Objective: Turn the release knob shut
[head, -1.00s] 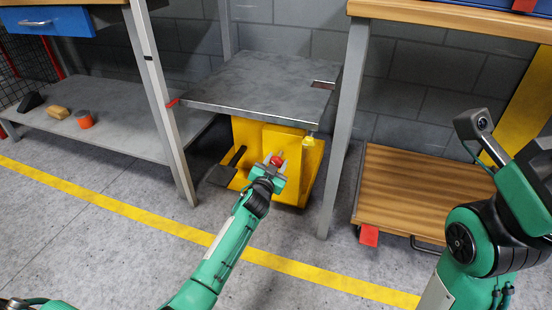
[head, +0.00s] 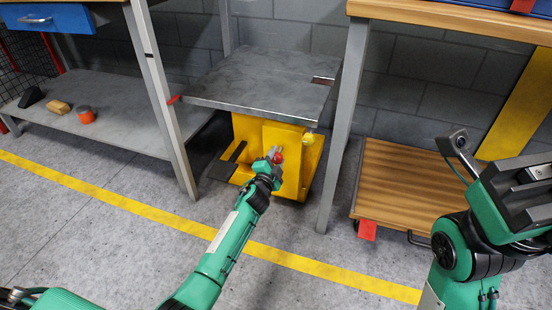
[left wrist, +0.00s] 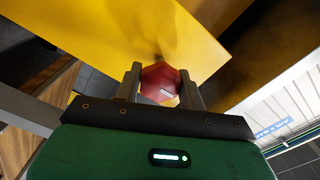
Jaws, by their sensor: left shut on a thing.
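The red release knob (head: 278,158) sits on the front of the yellow lift body (head: 290,180), under a grey platform. My left gripper (head: 272,157) is at the knob. In the left wrist view the knob (left wrist: 160,84) is between the two fingers of my left gripper (left wrist: 160,90), which are shut on it. A small pale mark shows on the knob's face. My right gripper (head: 532,185) is at the right edge of the head view, far from the knob, and its fingers do not show clearly.
The grey platform (head: 262,80) overhangs the yellow body. A dark foot pedal (head: 226,171) sticks out left of the knob. Grey table legs (head: 345,130) stand on both sides. A wooden cart (head: 400,190) is at right. The floor in front is clear.

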